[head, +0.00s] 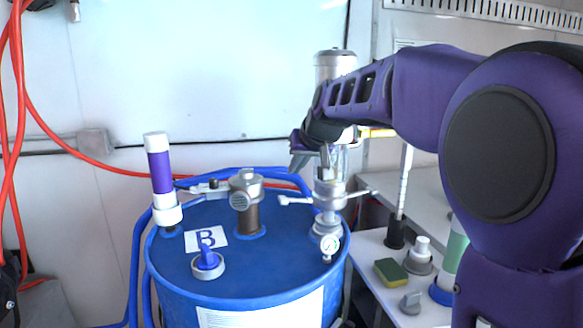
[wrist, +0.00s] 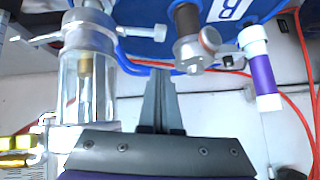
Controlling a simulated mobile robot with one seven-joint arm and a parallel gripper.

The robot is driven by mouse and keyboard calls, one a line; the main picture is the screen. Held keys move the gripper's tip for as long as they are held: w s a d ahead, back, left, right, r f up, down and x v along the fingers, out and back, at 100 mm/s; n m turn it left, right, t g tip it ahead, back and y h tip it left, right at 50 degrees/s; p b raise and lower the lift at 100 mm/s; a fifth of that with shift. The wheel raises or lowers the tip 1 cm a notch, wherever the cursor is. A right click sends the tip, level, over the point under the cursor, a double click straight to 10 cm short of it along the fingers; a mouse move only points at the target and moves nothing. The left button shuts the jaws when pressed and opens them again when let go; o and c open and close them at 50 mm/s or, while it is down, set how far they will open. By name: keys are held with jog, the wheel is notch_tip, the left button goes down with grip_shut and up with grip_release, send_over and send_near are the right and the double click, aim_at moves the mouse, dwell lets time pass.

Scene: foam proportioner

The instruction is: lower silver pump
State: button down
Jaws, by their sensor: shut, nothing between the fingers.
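The tall silver pump (head: 335,65) stands upright at the right of the blue drum's top. Its silver cylinder is up high, with a clear section below it and a silver collar (head: 330,197) with side handles. A pressure gauge (head: 329,245) sits near its base. My gripper (head: 298,163) is just left of the pump's upper part, and my arm hides some of the pump. In the wrist view, the clear section (wrist: 88,85) lies left of my shut, empty fingers (wrist: 160,80), with a visible gap between them.
The blue drum (head: 240,275) also carries a short silver-topped fitting (head: 247,200), a purple-and-white tube (head: 161,175) and a blue-handled cap (head: 207,262). Red hoses (head: 70,148) hang at the left. A side shelf at right holds a sponge (head: 390,271) and small bottles.

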aim_at(282, 198)
jog(key=shift+w+a+f+b, duration=0.15)
jog(key=shift+w+a+f, duration=0.35)
jog(key=shift+f, duration=0.9)
jog(key=shift+w+a+f+b, duration=0.2)
jog(key=shift+w+f, duration=0.65)
jog(key=shift+f, duration=0.55)
jog(key=shift+w+a+f+b, duration=0.1)
jog(key=shift+w+a+f, duration=0.4)
jog(key=shift+f, duration=0.9)
jog(key=shift+w+d, duration=0.15)
jog(key=shift+w, duration=0.1)
